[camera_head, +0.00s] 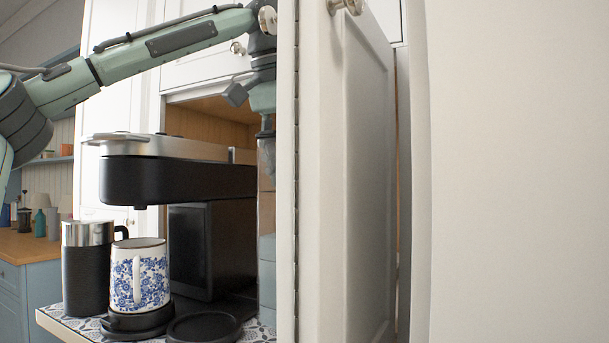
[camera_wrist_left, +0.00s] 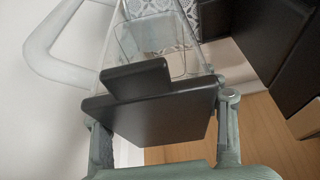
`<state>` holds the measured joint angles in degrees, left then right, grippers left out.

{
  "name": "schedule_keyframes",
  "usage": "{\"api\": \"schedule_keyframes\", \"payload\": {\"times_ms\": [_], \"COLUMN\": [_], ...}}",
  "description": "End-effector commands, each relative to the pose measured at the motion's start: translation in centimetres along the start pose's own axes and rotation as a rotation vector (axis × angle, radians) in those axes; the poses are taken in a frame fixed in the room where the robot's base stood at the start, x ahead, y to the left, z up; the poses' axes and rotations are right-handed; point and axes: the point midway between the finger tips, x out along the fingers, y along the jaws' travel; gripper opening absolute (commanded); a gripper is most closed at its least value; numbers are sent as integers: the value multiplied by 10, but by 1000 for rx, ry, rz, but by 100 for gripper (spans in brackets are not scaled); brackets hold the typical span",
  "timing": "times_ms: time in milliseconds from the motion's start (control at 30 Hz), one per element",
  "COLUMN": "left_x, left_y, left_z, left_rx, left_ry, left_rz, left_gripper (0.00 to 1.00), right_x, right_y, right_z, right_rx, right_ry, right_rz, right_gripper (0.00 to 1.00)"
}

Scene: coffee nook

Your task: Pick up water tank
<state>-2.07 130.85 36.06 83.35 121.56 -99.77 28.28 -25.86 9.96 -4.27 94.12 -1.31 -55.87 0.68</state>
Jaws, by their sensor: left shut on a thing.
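The water tank is a clear container with a dark lid, and its clear wall (camera_wrist_left: 150,45) shows in the left wrist view. In the head view a narrow pale strip of it (camera_head: 267,250) shows beside the coffee machine (camera_head: 180,175), mostly hidden by a white door. My left gripper (camera_wrist_left: 163,115) is shut on the tank, with its fingers at either side of the dark lid (camera_wrist_left: 150,108). In the head view the left gripper (camera_head: 264,135) hangs down at the machine's right end, partly behind the door edge. My right gripper is not in view.
The open white door (camera_head: 345,180) stands close at the right of the machine. In the wrist view a pale loop (camera_wrist_left: 45,50) lies at the left.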

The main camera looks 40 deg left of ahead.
Motion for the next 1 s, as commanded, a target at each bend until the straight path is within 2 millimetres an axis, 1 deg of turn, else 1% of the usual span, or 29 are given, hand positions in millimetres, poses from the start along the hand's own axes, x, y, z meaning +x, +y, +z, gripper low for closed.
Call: {"api": "schedule_keyframes", "payload": {"times_ms": [33, 167, 267, 400, 533, 600, 733, 833, 1000], "left_x": [-6, -15, -24, -37, -46, -50, -54, -56, -58], "left_y": [0, 0, 0, 0, 0, 0, 0, 0, 0], "left_z": [7, 32, 55, 86, 107, 116, 127, 132, 134], "left_rx": [1, 1, 2, 0, 0, -2, -1, -1, -2], "left_ry": [10, 12, 12, 11, 10, 8, 7, 6, 5], "left_rz": [4, 3, 2, 2, 1, 2, 1, 1, 1], "left_gripper": [2, 2, 2, 2, 2, 2, 2, 2, 2], "right_x": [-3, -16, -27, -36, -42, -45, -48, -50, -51], "right_y": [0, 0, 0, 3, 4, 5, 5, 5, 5], "right_z": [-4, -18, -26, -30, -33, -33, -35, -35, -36], "right_rx": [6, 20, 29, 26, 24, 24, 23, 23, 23], "right_ry": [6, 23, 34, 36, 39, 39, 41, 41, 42], "right_rz": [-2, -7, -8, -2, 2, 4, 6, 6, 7], "right_gripper": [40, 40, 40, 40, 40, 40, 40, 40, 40]}}
